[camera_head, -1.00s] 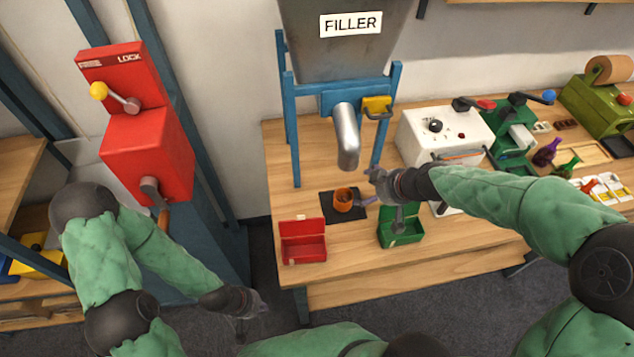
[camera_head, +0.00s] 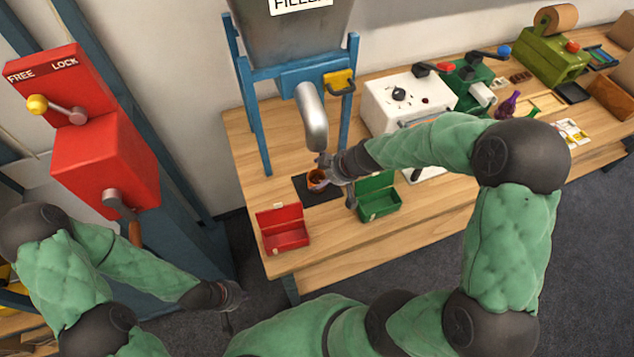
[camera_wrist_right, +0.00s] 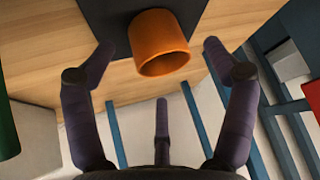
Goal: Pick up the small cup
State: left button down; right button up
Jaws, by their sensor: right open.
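The small orange cup (camera_head: 315,181) stands upright on a black mat (camera_head: 303,193) below the filler spout (camera_head: 312,118). My right gripper (camera_head: 322,172) is at the cup's right side in the head view and partly hides it. In the right wrist view the cup (camera_wrist_right: 160,45) lies between the spread, open purple fingers, with gaps on both sides. My left gripper (camera_head: 237,303) hangs low at the left, away from the table, and its fingers are too small to read.
An open red box (camera_head: 284,232) and an open green box (camera_head: 378,199) stand near the mat on the wooden table (camera_head: 345,246). Blue filler legs (camera_head: 258,125) rise behind the cup. A white machine (camera_head: 385,103) stands to the right. A red lever unit (camera_head: 105,160) is at the left.

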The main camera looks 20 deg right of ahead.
aim_at(311, 181)
jog(key=shift+b+x, duration=0.3)
jog(key=shift+x, duration=1.2)
jog(key=shift+c, duration=0.3)
jog(key=c, duration=1.6)
jog(key=shift+r, duration=0.15)
